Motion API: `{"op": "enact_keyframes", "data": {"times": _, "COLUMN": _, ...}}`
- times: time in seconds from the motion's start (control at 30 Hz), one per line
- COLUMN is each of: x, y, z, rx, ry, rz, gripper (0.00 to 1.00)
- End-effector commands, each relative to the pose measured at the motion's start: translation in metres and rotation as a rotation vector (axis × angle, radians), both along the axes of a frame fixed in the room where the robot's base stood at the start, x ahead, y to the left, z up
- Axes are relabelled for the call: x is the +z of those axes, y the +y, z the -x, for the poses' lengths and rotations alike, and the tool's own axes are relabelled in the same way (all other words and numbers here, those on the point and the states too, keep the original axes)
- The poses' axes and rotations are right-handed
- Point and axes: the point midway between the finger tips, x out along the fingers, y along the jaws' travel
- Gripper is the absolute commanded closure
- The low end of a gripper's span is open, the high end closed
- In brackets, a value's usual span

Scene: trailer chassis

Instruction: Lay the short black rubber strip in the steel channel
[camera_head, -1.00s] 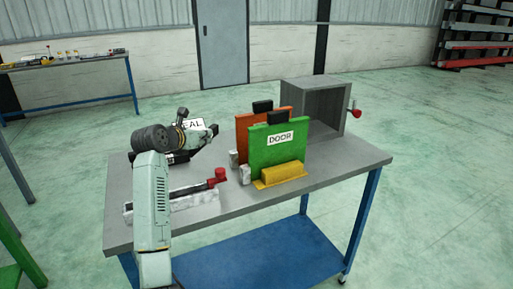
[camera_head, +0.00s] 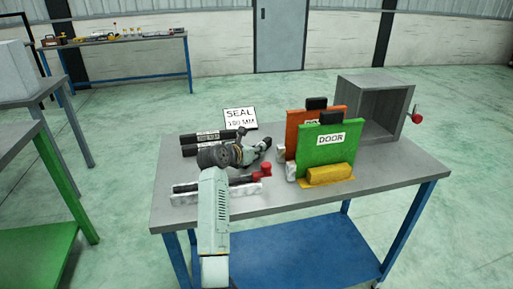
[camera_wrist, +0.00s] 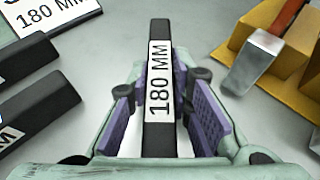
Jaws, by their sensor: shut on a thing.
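My gripper (camera_wrist: 160,98) is shut on a black rubber strip (camera_wrist: 158,38) with a white "180 MM" label, held lengthwise between the purple pads. In the head view my gripper (camera_head: 262,148) is over the table, right of two other black strips (camera_head: 200,141) with white labels; the held strip is hard to make out there. These two strips also show at the left of the wrist view (camera_wrist: 28,65). The pale steel channel (camera_head: 248,189) lies near the table's front left, partly hidden by my arm. A dark bar with a red end piece (camera_head: 265,168) lies along it.
A "SEAL 180 MM" sign (camera_head: 240,119) stands behind the strips. Right of my gripper are a green "DOOR" panel (camera_head: 322,152), an orange panel (camera_head: 300,118) and a yellow block (camera_head: 325,176). A grey open box (camera_head: 375,85) stands behind. The table's front right (camera_head: 390,185) is clear.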

Motion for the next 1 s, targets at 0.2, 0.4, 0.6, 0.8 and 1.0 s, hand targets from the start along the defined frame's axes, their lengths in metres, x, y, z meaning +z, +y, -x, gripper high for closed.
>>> {"op": "enact_keyframes", "data": {"times": 0.2, "x": 0.0003, "y": 0.0002, "z": -0.0002, "rx": 0.001, "ry": -0.003, "rz": 0.0, "gripper": 1.0}}
{"op": "enact_keyframes", "data": {"times": 0.4, "x": -0.0027, "y": 0.0003, "z": -0.0002, "rx": 0.001, "ry": -0.002, "rz": 0.0, "gripper": 0.76}}
{"op": "enact_keyframes", "data": {"times": 0.6, "x": -0.0026, "y": 0.0002, "z": -0.0002, "rx": 0.001, "ry": -0.002, "rz": 0.0, "gripper": 0.62}}
{"op": "enact_keyframes", "data": {"times": 0.8, "x": -0.0025, "y": 0.0002, "z": -0.0002, "rx": 0.001, "ry": -0.002, "rz": 0.0, "gripper": 0.6}}
{"op": "enact_keyframes", "data": {"times": 1.0, "x": 0.0007, "y": 0.0008, "z": 0.0007, "rx": 0.001, "ry": -0.002, "rz": 0.0, "gripper": 0.6}}
